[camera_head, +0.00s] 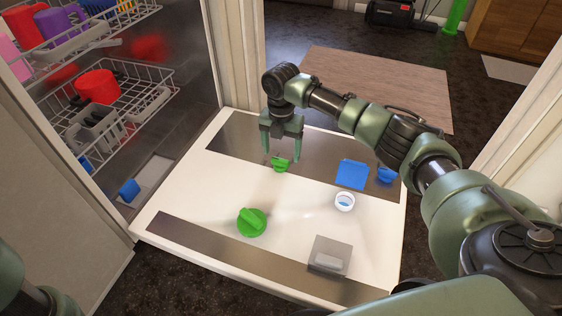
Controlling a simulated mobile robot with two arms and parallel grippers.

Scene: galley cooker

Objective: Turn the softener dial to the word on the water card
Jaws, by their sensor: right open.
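My right gripper (282,156) reaches over the open dishwasher door, pointing down with its two fingers apart. A small green piece (281,165) lies just below its fingertips; I cannot tell whether they touch it. A larger round green dial (252,222) with a raised grip bar sits nearer on the door's white panel. I cannot tell for sure which green piece is the softener dial. A flat blue square (352,174), perhaps the water card, lies to the right; no word is readable on it. My left gripper is out of view; only part of my left arm shows at bottom left.
On the door (190,215) are a white ring with a blue centre (345,202), a blue piece (387,175) and a grey dispenser box (331,255). Racks with a red cup (97,87) stand at left. A wooden-look mat (385,85) lies on the floor beyond.

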